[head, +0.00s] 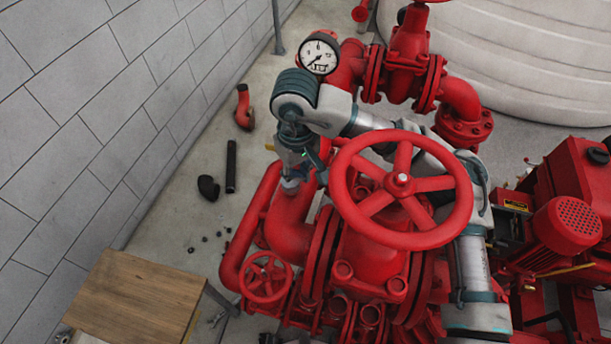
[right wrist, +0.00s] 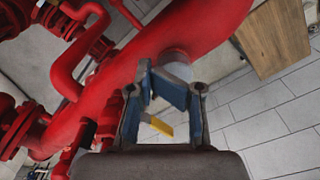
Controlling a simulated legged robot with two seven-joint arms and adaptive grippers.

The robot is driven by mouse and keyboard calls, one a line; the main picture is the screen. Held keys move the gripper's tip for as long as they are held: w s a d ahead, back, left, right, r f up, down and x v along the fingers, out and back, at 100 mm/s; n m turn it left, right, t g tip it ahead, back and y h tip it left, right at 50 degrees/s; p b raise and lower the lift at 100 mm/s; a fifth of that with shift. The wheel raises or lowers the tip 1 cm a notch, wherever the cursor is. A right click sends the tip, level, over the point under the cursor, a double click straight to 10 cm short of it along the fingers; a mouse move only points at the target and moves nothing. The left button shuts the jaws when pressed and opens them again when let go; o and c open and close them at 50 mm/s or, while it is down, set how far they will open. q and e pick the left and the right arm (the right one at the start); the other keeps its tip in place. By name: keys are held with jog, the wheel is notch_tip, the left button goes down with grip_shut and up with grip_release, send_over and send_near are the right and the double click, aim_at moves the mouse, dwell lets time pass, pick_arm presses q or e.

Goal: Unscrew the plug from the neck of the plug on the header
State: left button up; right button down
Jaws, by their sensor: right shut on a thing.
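The red header (head: 288,224) is a thick pipe left of the big valve. A pale grey neck with the plug (head: 290,185) stands on its upper part. The right wrist view shows the grey neck (right wrist: 176,56) on the red header (right wrist: 140,65). My right gripper (head: 303,172) reaches over the pump from the right and points down at the plug. Its blue fingers (right wrist: 168,88) are shut on the plug at the neck and largely hide it. I cannot tell how far the plug is turned. My left gripper is not in view.
A large red handwheel (head: 403,190) stands close beside my right arm. A pressure gauge (head: 319,54) is behind my wrist. A small red handwheel (head: 266,280) and a wooden table (head: 135,300) are at lower left. Loose pipe pieces lie on the floor by the wall.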

jog(key=n, duration=0.1)
jog(key=f+n, duration=0.1)
jog(key=n, duration=0.1)
jog(key=f+n, duration=0.1)
jog(key=shift+s+a, duration=0.2)
jog(key=shift+s, duration=0.05)
jog(key=c, duration=0.8)
grip_release()
jog(key=shift+b, duration=0.3)
jog(key=m, duration=0.4)
jog(key=shift+a+m+p, duration=0.15)
jog(key=shift+m+p, duration=0.15)
jog(key=shift+p, duration=0.1)
jog(key=m, duration=0.4)
jog(key=m+p, duration=0.1)
jog(key=m, duration=0.1)
jog(key=shift+r+m, duration=0.25)
jog(key=shift+m, duration=0.05)
jog(key=m, duration=0.4)
jog(key=a+m, duration=0.1)
jog(key=m, duration=0.1)
jog(key=shift+w+r+p, duration=0.1)
jog(key=shift+w+p, duration=0.25)
jog(key=m, duration=0.5)
jog(key=shift+a, duration=0.2)
